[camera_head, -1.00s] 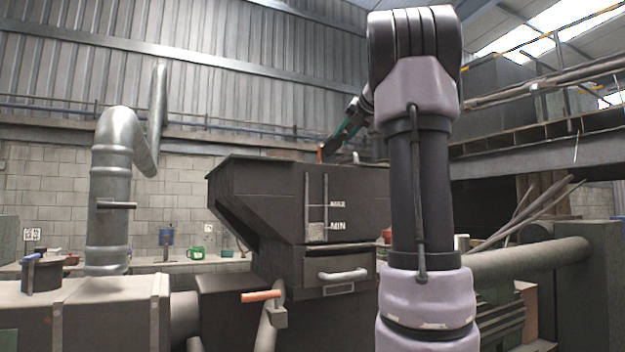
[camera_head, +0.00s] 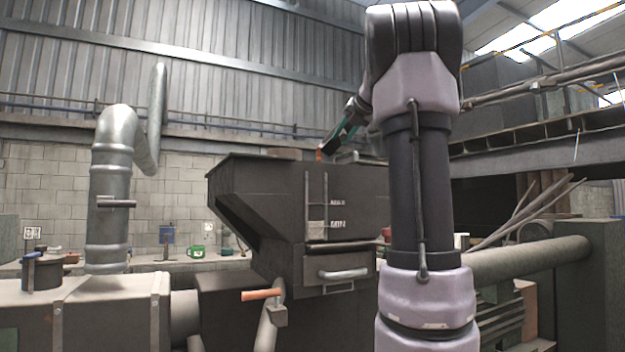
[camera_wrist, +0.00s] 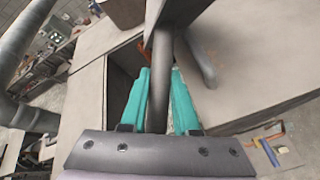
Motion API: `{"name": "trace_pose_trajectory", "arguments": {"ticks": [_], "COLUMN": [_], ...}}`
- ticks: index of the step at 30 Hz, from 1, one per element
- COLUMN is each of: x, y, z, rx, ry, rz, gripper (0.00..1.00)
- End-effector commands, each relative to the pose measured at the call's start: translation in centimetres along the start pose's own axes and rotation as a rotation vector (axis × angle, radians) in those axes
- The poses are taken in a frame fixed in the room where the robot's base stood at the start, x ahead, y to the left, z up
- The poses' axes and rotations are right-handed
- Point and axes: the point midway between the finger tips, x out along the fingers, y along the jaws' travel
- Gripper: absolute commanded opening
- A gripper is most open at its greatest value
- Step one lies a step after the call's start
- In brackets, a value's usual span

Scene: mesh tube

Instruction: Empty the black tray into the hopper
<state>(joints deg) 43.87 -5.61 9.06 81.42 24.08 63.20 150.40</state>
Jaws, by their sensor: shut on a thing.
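The hopper (camera_head: 265,195) is a dark grey bin with a sloping left side and a level gauge on its front. My gripper (camera_wrist: 160,85) has teal fingers shut on a dark grey bar, which looks like the handle of the black tray (camera_wrist: 162,65). The bar runs up the wrist view to a grey piece at the top edge. The tray's body and contents cannot be made out. In the head view my gripper (camera_head: 341,136) is just above the hopper's top rim, tilted down to the left. In the wrist view a dark opening (camera_wrist: 120,80) lies left of the fingers.
A curved grey handle (camera_wrist: 202,62) stands right of the bar in the wrist view. A small orange part (camera_head: 319,154) is at the hopper's rim. A silver duct (camera_head: 110,190) stands to the left and a thick pipe (camera_head: 530,260) runs to the right.

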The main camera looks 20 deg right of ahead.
Motion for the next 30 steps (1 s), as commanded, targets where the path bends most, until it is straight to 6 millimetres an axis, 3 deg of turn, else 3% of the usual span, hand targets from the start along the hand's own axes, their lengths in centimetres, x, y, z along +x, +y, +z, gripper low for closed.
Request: {"name": "trace_pose_trajectory", "arguments": {"ticks": [30], "x": [0.37], "y": [0.10], "z": [-0.72], "rx": [-0.107], "ry": [-0.014], "rz": [-0.058], "gripper": [0.00]}}
